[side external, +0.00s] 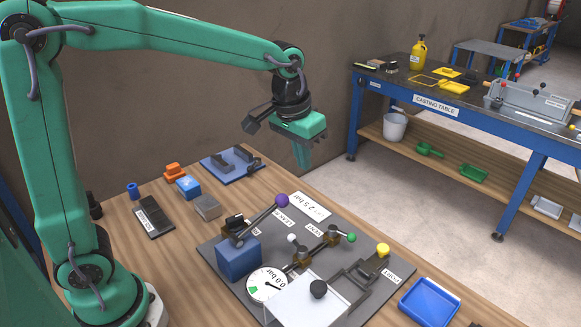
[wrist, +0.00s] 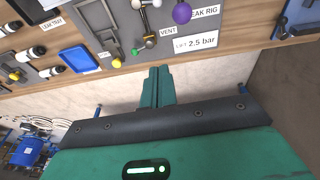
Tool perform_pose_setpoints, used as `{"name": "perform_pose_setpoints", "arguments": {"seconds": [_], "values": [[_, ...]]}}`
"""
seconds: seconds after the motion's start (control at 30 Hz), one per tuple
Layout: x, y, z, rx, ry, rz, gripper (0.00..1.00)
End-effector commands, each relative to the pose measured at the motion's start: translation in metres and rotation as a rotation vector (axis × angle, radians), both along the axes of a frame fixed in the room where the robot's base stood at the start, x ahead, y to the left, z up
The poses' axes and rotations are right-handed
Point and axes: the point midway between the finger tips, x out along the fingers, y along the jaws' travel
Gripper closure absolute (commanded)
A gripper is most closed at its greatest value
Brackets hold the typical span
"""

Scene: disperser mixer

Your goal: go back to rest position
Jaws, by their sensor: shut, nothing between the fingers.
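My gripper (side external: 303,156) is green and hangs in the air above the far edge of the wooden table (side external: 130,215), fingers pointing down. Its fingers are together with nothing between them; they also show in the wrist view (wrist: 156,75). My arm stretches from the left across the top of the side view. Below and in front of the gripper is a grey plate (side external: 215,246) with a blue block (side external: 238,258), a round gauge (side external: 268,284) and a lever with a purple knob (side external: 282,200). The gripper is apart from all of these.
A blue plate with dark fittings (side external: 232,166), an orange part (side external: 175,171) and small blocks lie at the table's back left. A blue tray (side external: 430,303) is at the front right. The casting table (side external: 437,104) stands beyond a floor gap. A wall rises behind my arm.

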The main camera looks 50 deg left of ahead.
Motion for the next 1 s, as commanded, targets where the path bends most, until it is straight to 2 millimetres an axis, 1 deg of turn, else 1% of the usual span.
{"name": "perform_pose_setpoints", "arguments": {"seconds": [0.03, 0.2, 0.43, 0.7, 0.9, 1.0], "values": [[-0.010, 0.005, 0.007, -0.001, -0.017, 0.001, 1.00], [-0.040, 0.020, 0.020, -0.001, -0.060, 0.003, 1.00], [-0.082, 0.037, 0.030, 0.002, -0.120, 0.004, 1.00], [-0.130, 0.053, 0.031, 0.012, -0.192, 0.006, 1.00], [-0.162, 0.062, 0.024, 0.022, -0.241, 0.008, 1.00], [-0.175, 0.065, 0.019, 0.026, -0.262, 0.008, 1.00]]}}
